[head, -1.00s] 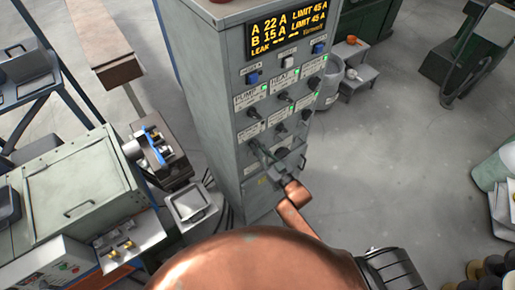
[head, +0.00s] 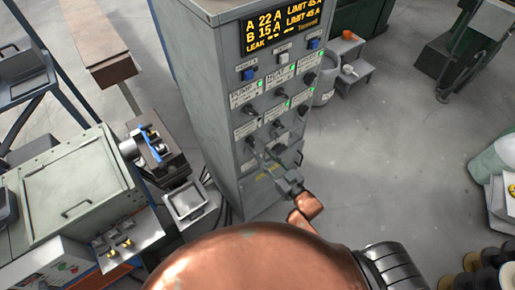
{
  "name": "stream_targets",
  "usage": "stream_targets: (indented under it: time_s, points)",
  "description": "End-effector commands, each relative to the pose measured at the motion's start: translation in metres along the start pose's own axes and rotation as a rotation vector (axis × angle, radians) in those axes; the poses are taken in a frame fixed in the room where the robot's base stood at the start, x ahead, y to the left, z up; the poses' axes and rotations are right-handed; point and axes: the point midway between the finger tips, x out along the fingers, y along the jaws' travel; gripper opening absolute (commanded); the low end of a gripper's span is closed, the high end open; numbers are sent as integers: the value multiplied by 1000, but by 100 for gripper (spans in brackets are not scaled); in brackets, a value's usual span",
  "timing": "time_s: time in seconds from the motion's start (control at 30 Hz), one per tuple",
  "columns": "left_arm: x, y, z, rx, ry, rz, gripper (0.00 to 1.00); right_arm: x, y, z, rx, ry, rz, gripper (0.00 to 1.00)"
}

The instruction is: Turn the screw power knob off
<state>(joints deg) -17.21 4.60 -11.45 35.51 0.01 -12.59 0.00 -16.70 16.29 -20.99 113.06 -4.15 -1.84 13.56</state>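A grey control cabinet (head: 215,120) stands at the centre with a lit amber display at its top. Its front carries rows of dark knobs with white labels, among them an upper left knob (head: 249,111), an upper middle knob (head: 280,94) and a lower left knob (head: 250,141). The labels are too small for me to tell which knob is the screw power one. My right gripper (head: 273,161) is at the lower part of the panel, below the knob rows. Its fingers are small and blend with the grey panel, so their opening and any contact are unclear. My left gripper is out of view.
Green indicator lights show beside several knobs, and blue and white switches (head: 283,56) sit under the display. A grey-green machine (head: 80,180) with a small metal tray (head: 188,202) stands close on the left. Open concrete floor (head: 385,140) lies to the right.

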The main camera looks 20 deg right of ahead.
Motion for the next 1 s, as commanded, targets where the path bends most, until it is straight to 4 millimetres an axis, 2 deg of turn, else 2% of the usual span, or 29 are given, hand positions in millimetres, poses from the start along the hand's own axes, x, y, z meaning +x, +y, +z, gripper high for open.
stream_targets:
  time_s: [0.1, 0.3, 0.9, 1.0]
  points:
    - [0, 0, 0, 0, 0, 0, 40, -23, 0, 0, 0, -1, 0, 28]
    - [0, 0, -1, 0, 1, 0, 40, -45, 0, 0, 0, 1, 0, 28]
    - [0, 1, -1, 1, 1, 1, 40, -49, 0, 0, 0, 1, 0, 28]
    - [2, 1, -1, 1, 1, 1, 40, -49, 1, 6, 0, -7, 3, 28]
